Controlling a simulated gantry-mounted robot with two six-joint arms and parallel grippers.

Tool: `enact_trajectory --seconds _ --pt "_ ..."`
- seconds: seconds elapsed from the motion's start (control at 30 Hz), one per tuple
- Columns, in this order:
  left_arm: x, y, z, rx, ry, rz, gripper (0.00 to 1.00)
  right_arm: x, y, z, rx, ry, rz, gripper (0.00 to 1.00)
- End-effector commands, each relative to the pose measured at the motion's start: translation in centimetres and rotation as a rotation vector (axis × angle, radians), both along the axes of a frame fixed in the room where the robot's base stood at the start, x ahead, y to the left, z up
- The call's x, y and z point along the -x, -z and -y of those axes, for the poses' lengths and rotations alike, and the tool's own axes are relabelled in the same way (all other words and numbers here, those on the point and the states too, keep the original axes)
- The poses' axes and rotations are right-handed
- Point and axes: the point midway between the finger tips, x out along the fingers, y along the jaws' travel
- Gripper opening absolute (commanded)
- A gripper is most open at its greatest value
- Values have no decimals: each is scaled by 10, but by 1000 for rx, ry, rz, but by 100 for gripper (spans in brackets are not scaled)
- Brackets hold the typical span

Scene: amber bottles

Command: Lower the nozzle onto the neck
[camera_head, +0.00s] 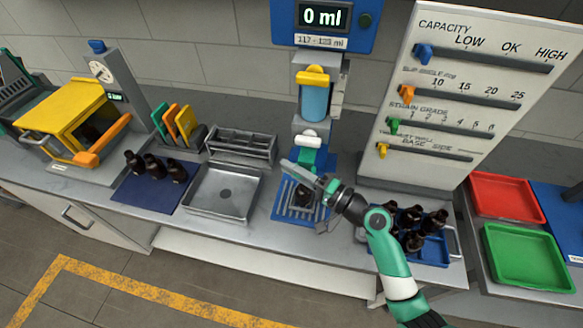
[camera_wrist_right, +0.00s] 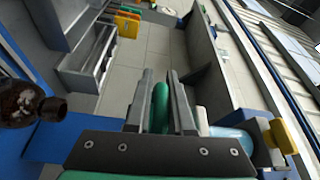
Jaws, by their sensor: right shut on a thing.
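The filling station has a blue tank (camera_head: 314,100) with a yellow top, and below it a white piece and the green nozzle part (camera_head: 306,158). My right gripper (camera_head: 303,171) reaches in below the tank; in the right wrist view its fingers (camera_wrist_right: 161,100) are shut on a green bar (camera_wrist_right: 160,108), seemingly part of the nozzle. An amber bottle (camera_head: 304,197) stands on the grate under the gripper, partly hidden by it. Its open neck shows at the left edge of the wrist view (camera_wrist_right: 54,108), apart from the fingers. The nozzle tip is hidden. My left gripper is not in view.
The display (camera_head: 323,16) reads 0 ml. Several bottles stand in a blue tray (camera_head: 434,262) at right, others on a dark blue mat (camera_head: 133,191) at left. A steel tray (camera_head: 222,210) and rack (camera_head: 240,143) lie left of the grate. Red (camera_head: 506,199) and green trays (camera_head: 527,257) sit far right.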

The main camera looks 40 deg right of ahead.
Motion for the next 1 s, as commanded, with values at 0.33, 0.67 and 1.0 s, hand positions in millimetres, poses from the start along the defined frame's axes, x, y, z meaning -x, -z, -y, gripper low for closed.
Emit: enact_trajectory --seconds 0.33,0.67,1.0 --pt "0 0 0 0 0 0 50 0 -5 0 1 -1 10 0" --pt "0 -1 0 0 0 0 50 0 -6 0 1 -2 12 0" --pt "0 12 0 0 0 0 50 0 7 0 1 -2 12 0"
